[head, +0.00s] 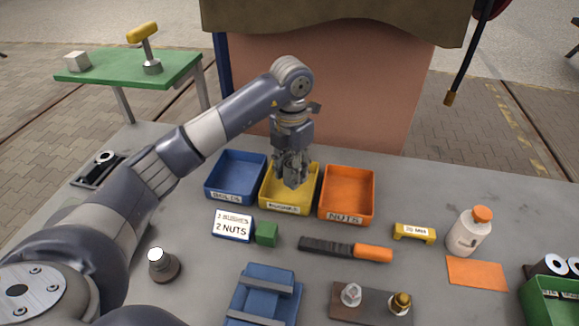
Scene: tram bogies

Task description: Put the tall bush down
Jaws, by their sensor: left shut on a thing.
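My left gripper (292,178) points down into the yellow bin (286,209), the middle one of three bins. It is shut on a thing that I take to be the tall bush. The fingers hide nearly all of it, so its shape and whether it touches the bin floor cannot be told. The yellow bin has a white label on its front, too small to read surely. My right gripper is not in view.
A blue bin (235,176) and an orange NUTS bin (347,194) flank the yellow one. In front are a sign (233,226), a green cube (266,234), an orange-handled tool (345,249) and a blue fixture (263,296). A white bottle (469,232) stands at right.

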